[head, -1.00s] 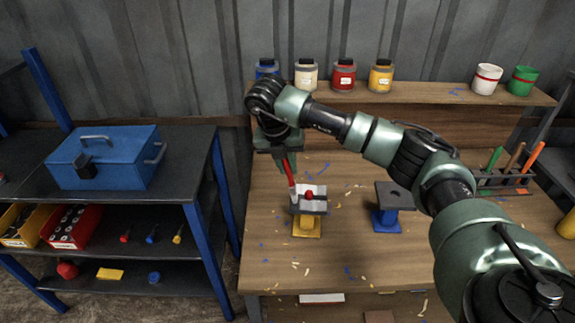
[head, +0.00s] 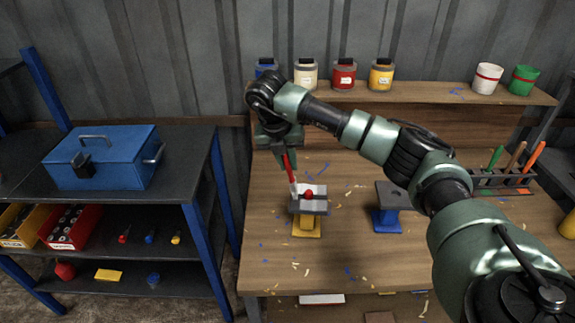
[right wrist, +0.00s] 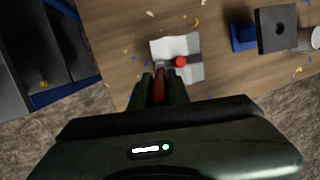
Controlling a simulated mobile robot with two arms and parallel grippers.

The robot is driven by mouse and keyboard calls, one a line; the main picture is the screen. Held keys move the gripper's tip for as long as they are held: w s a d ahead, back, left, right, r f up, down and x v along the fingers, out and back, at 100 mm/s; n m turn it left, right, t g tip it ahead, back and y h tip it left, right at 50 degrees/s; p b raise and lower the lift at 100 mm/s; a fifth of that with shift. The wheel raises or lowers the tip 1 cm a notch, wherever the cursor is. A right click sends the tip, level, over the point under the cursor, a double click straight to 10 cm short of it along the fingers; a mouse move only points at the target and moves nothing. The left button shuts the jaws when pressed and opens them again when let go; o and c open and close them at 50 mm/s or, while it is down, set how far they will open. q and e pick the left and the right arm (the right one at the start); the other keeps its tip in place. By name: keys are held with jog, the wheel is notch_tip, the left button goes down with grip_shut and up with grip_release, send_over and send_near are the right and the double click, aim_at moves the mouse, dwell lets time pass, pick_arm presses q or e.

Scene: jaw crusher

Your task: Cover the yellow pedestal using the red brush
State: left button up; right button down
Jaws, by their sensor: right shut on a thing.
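The yellow pedestal (head: 307,226) stands on the workbench, with a grey top plate. A light grey-white piece (head: 308,191) with a red round knob (head: 308,195) is on its top; both also show in the right wrist view, the piece (right wrist: 192,72) and the knob (right wrist: 181,61). My right gripper (head: 283,157) is shut on the red brush (head: 289,175), which points down and tilts slightly. The brush's pale lower end is at the left edge of the pedestal top; I cannot tell if it touches. In the right wrist view the brush (right wrist: 160,88) is between the fingers. My left gripper is not in view.
A blue pedestal (head: 386,219) with a dark top stands to the right. Paint jars (head: 344,75) and two cups (head: 487,79) stand on the back shelf. A rack (head: 502,179) holds other handles. A blue toolbox (head: 103,157) is on the left shelf. Chips lie scattered on the bench.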

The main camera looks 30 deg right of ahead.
jog(key=shift+s+a, duration=0.55)
jog(key=shift+s, duration=0.2)
dwell(1.1)
jog(key=shift+r+p, duration=1.3)
jog(key=shift+r, duration=1.2)
